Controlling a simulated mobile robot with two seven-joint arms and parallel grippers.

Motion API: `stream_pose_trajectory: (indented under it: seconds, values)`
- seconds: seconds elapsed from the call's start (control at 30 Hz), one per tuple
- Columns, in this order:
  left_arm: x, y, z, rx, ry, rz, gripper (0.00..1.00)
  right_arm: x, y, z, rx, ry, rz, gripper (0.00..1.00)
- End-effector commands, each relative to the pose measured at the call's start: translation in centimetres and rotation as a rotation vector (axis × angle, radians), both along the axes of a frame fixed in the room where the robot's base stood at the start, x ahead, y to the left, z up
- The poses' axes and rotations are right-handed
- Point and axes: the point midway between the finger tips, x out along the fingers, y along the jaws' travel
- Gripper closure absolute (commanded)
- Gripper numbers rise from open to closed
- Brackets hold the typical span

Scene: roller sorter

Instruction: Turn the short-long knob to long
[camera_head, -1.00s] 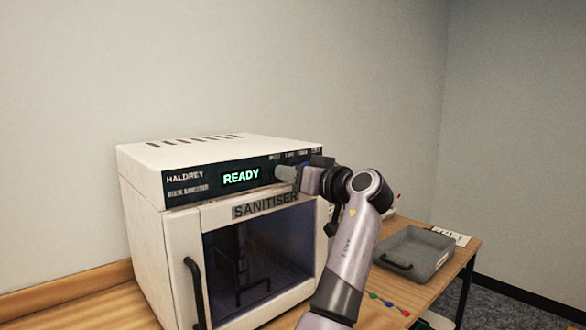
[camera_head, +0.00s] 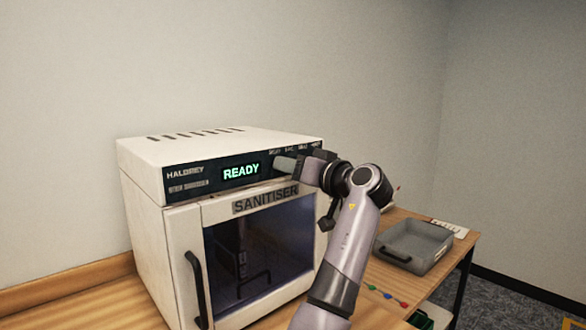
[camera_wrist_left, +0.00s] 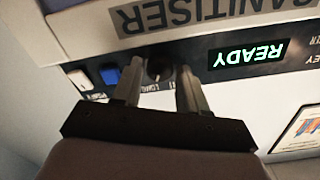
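The short-long knob (camera_wrist_left: 158,70) is a small dark round knob on the sanitiser's black control panel, seen upside down in the left wrist view. Part of the lettering beside it is hidden. My left gripper (camera_wrist_left: 158,78) is open, with one finger on each side of the knob and a gap showing around it. In the head view my left gripper (camera_head: 290,162) is at the right part of the panel and hides the knob. The sanitiser (camera_head: 165,235) is a white box whose display (camera_head: 241,172) reads READY. My right gripper is not in view.
A blue button (camera_wrist_left: 110,74) and a white button (camera_wrist_left: 80,80) sit beside the knob. The door has a dark handle (camera_head: 196,285). A grey tray (camera_head: 415,246) stands on the wooden table to the right, near small coloured pieces (camera_head: 387,296).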

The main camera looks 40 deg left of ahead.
Motion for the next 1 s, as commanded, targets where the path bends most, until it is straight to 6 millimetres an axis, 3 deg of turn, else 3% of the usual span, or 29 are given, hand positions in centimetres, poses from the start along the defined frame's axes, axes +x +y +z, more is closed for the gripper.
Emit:
stream_pose_trajectory:
  seconds: [0.27,0.7,1.0]
  values:
    - [0.0,-0.2,-0.2,-0.003,0.000,0.001,0.58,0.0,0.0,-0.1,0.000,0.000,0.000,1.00]
    - [-0.6,-6.2,-0.1,-0.001,0.000,-0.001,0.58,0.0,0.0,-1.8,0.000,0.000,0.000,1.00]
    - [-0.7,-7.1,0.1,-0.001,0.000,0.002,0.58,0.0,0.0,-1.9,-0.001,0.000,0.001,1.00]
